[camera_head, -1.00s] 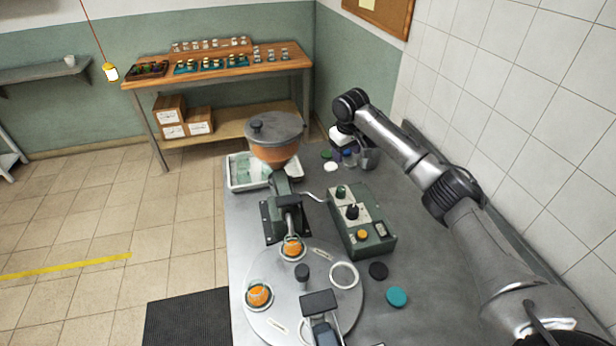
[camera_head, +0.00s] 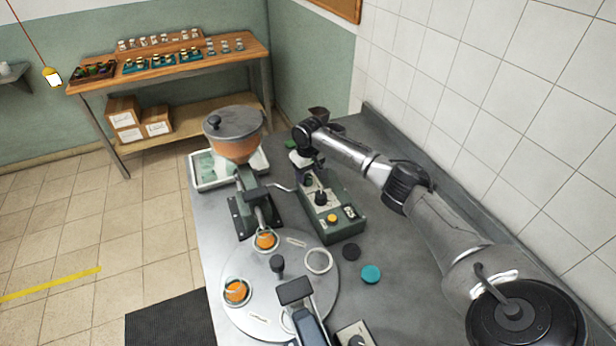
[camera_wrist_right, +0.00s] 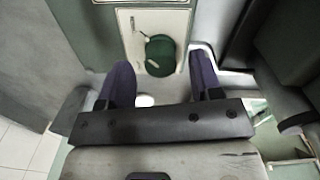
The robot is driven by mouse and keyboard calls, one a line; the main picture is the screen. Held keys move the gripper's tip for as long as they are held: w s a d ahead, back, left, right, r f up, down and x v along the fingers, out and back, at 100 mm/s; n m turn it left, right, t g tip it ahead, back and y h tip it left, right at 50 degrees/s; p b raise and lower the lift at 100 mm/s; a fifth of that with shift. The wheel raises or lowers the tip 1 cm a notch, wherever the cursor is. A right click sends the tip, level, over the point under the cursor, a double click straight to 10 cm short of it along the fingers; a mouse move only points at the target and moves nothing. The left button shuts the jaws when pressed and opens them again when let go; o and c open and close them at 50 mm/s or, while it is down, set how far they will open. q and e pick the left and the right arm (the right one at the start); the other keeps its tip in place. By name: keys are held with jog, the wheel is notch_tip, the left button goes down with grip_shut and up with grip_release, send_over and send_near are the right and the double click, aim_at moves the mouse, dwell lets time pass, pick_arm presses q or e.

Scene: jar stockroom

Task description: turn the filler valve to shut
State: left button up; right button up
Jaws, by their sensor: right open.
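The filler has a grey-lidded hopper (camera_head: 234,135) with orange contents above a dark metal body (camera_head: 250,205). A thin bent metal lever (camera_head: 281,187) sticks out from its right side towards the control box; I take it for the valve handle. My right gripper (camera_head: 305,180) hangs over the far end of the green control box (camera_head: 335,228). In the right wrist view its two purple-dark fingers (camera_wrist_right: 160,64) are apart, with a green knob (camera_wrist_right: 158,55) on a pale panel between and beyond them. The lever is not clear there. My left gripper is not in view.
A turntable (camera_head: 240,319) in front of the filler carries jars with orange contents (camera_head: 236,290). A teal lid (camera_head: 371,274) and a dark disc (camera_head: 351,251) lie right of it. The tabletop at right is partly clear.

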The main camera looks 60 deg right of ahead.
jog(key=shift+f, duration=1.05)
jog(key=shift+c, duration=1.3)
jog(key=c, duration=0.7)
jog(key=shift+o, duration=0.2)
